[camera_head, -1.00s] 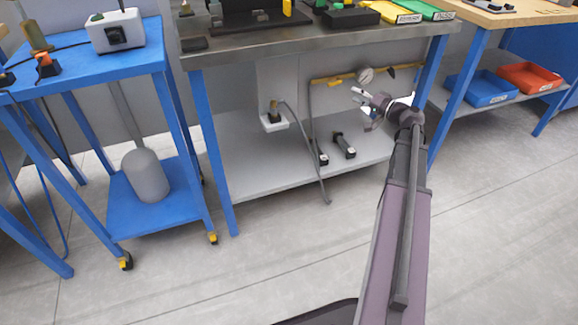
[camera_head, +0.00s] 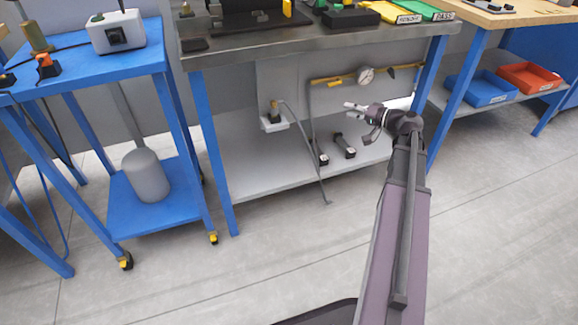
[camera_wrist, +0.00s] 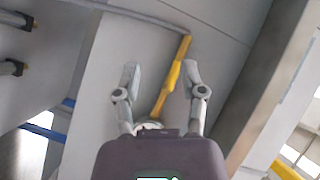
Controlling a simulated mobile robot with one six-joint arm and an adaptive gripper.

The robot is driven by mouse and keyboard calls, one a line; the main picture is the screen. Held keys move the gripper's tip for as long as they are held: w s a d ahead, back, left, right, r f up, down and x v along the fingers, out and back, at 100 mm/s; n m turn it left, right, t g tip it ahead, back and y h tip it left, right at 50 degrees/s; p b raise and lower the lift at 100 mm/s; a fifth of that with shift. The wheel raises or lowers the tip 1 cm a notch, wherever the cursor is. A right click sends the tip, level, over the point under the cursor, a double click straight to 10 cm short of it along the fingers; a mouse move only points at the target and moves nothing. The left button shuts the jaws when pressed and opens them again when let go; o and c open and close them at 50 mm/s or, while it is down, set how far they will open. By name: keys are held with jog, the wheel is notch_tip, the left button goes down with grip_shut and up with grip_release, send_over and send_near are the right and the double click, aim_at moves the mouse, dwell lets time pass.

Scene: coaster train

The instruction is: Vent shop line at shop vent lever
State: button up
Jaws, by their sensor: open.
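A yellow lever handle (camera_head: 333,79) sits on the grey pipe line under the middle steel bench, left of a round white gauge (camera_head: 366,76). In the wrist view the yellow handle (camera_wrist: 172,78) runs diagonally between my two fingers, seen beyond them. The gauge shows only as a pale rim behind my gripper body. My gripper (camera_head: 351,110) is open and empty. In the head view it appears below the lever and gauge, pointing left. No contact with the handle is visible, and the exact gap cannot be told.
The steel bench (camera_head: 310,44) overhangs the line, with a lower shelf (camera_head: 250,165) beneath. Two black-handled items (camera_head: 343,146) are near the shelf. A blue cart (camera_head: 160,215) stands left; floor in front is clear.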

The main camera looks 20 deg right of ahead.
jog(key=s+a+f+n+g+h, duration=0.1)
jog(key=s+a+f+g, duration=0.1)
jog(key=a, duration=0.5)
jog(key=s+a+f+n+g+h+p, duration=0.1)
jog(key=s+a+f+n+g, duration=0.1)
jog(key=a+f+g, duration=0.3)
jog(key=s+a+f+n+g+h, duration=0.1)
jog(key=s+a+f+g, duration=0.1)
jog(key=a, duration=0.9)
jog(key=shift+s+f+g+h+p, duration=0.4)
jog(key=shift+f+g, duration=0.3)
jog(key=shift+f, duration=0.4)
jog(key=shift+w, duration=0.15)
jog(key=w+d+r+m+t+y+b, duration=0.1)
jog(key=w+d+r+t+y, duration=0.2)
jog(key=d, duration=0.4)
jog(key=w+d+r+m+t+y+b, duration=0.1)
jog(key=w+d+r+t+y, duration=0.15)
jog(key=w+d, duration=0.4)
jog(key=d+r+m+t+y, duration=0.1)
jog(key=d+r, duration=0.3)
jog(key=d, duration=0.5)
jog(key=s+d+r+m+t+y+b, duration=0.1)
jog(key=d+r+t, duration=0.2)
jog(key=d, duration=0.6)
jog(key=shift+s+d+r, duration=0.15)
jog(key=shift+d+r, duration=0.25)
jog(key=shift+r, duration=0.2)
